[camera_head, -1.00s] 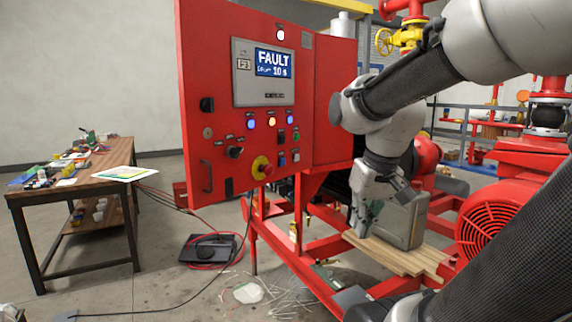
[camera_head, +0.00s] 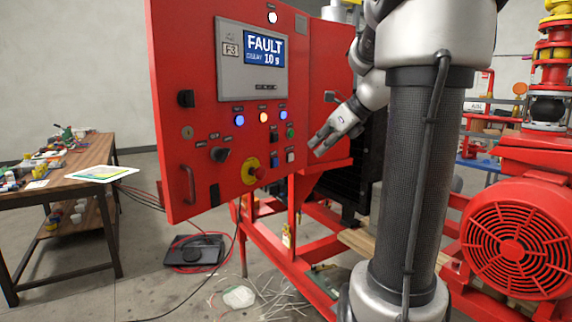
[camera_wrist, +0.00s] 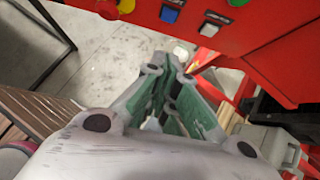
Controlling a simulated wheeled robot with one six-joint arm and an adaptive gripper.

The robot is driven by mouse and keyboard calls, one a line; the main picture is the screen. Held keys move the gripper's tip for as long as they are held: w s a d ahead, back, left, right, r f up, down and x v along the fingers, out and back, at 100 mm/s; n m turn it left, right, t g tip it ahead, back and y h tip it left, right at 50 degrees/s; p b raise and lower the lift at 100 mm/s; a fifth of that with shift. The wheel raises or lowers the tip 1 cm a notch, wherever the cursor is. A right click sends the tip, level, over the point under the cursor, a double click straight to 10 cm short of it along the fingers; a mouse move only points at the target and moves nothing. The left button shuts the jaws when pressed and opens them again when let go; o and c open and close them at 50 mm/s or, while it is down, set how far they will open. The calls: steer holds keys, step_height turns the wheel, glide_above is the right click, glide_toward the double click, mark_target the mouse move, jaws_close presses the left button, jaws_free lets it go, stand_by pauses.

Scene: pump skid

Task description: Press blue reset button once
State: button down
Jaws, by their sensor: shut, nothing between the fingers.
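The red control panel (camera_head: 200,80) faces me. A small blue button (camera_head: 274,163) sits low on its right side, left of a white button (camera_head: 290,156); it also shows at the top of the wrist view (camera_wrist: 170,14). My gripper (camera_head: 315,147) is just right of these buttons in the head view, fingers pointing down-left. In the wrist view the fingers (camera_wrist: 168,100) are together and empty, below the blue button in the picture. I see no contact with the panel.
A red stop knob on a yellow collar (camera_head: 250,171) is left of the blue button. A green button (camera_head: 290,131) and lit blue lamps (camera_head: 284,115) are above. The display (camera_head: 264,48) reads FAULT. A red frame (camera_head: 270,240) stands below; a workbench (camera_head: 95,180) is left.

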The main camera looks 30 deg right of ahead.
mark_target(275, 162)
stand_by(0.3)
steer(key=w+a+r+x, duration=0.1)
steer(key=r+x, duration=0.1)
steer(key=x, duration=1.1)
steer(key=shift+w, duration=0.35)
